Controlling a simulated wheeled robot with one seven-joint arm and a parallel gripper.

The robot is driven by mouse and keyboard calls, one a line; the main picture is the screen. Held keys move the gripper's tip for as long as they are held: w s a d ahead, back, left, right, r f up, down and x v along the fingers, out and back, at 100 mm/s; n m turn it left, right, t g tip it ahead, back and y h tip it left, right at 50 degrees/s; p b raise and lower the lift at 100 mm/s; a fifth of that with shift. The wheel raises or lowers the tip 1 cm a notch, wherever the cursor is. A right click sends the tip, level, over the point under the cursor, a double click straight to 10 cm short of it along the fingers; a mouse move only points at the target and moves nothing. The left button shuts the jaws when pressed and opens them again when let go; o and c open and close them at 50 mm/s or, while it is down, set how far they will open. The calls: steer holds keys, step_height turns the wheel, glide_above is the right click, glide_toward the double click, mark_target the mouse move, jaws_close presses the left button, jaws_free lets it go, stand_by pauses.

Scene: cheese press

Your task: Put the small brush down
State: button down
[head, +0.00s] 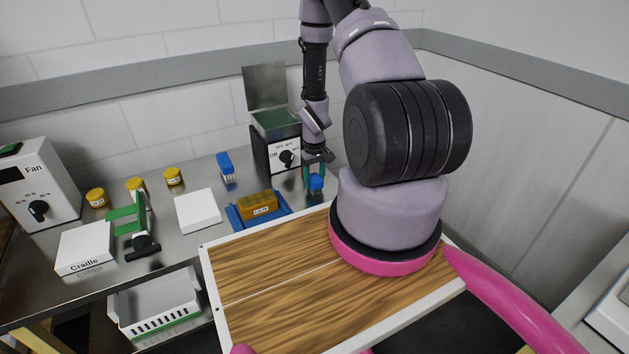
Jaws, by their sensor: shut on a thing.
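My gripper (315,168) points down at the right end of the steel bench, just right of the grey box with a dial. It is shut on a small blue thing (316,184), which I take to be the small brush. The fingers partly hide it, and I cannot tell whether its lower end touches the bench. Another blue and white piece (226,166), brush-like in shape, stands on the bench to the left, apart from my gripper.
The box with a dial (283,154) has its lid raised. A blue tray (235,219) holds a yellow-brown block (258,204).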

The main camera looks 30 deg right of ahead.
steer(key=shift+f, duration=0.15)
steer(key=shift+c, duration=1.2)
jaws_free()
step_height(320, 180, up, 13)
step_height(320, 180, up, 14)
steer(key=m+t, duration=0.1)
steer(key=t, duration=0.1)
glide_above(314, 177)
steer(key=a, duration=0.2)
steer(key=s+a+r+m+t, duration=0.1)
steer(key=a+r, duration=0.1)
steer(key=r, duration=0.4)
steer(key=s+a+r, duration=0.1)
steer(key=s+r, duration=0.1)
steer(key=r, duration=0.4)
steer(key=s+a+r+m+t+y, duration=0.1)
steer(key=s+a+r, duration=0.3)
steer(key=s+r, duration=0.4)
steer(key=s+a+r+m+t+y, duration=0.1)
steer(key=s+a+r+t, duration=0.2)
steer(key=s+r, duration=0.6)
steer(key=shift+a+m, duration=0.3)
steer(key=shift+a, duration=0.4)
